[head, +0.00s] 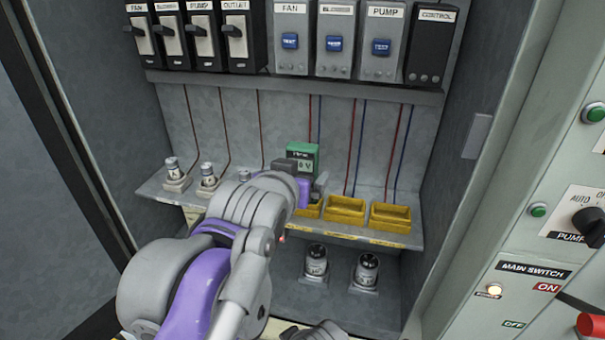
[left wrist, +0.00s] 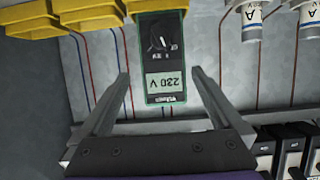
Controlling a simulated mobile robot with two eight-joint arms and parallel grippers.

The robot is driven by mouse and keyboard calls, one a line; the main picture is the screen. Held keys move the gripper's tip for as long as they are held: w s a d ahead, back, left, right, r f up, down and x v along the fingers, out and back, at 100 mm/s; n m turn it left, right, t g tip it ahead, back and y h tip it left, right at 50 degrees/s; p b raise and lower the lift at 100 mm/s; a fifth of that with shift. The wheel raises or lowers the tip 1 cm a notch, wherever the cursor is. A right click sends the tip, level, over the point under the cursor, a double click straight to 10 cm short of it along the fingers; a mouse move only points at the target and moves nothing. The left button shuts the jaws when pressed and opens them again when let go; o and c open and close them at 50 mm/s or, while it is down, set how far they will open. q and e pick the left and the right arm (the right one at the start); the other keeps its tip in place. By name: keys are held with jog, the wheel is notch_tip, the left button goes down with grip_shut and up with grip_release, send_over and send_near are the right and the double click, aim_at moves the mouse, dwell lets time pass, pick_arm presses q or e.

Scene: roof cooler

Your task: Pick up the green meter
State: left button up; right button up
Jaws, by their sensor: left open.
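The green meter (head: 303,155) stands on the shelf inside the cabinet in the head view, its lower part hidden behind my left gripper. My left gripper (head: 303,182) is in front of the meter. In the left wrist view its two fingers (left wrist: 160,82) are spread, one on each side of the meter, with visible gaps. I cannot tell how deep the fingers reach around it. My right gripper is not clearly in view.
Yellow trays (head: 346,210) sit right of the meter on the shelf (head: 420,236). White fuse-like parts (head: 208,178) stand to the left, and two more (head: 316,264) are below. Breakers and switch boxes (head: 334,42) line the top. Red and blue wires run down the back wall.

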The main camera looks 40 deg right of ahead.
aim_at(301, 172)
pick_arm(q)
jog(key=x, duration=0.5)
jog(key=shift+w+a+f, duration=0.1)
jog(key=shift+w+f, duration=0.15)
jog(key=shift+s+a, duration=0.1)
jog(key=shift+c, duration=1.3)
grip_shut()
notch_tip(301, 172, up, 10)
jog(key=shift+r+p, duration=0.1)
jog(key=shift+p, duration=0.6)
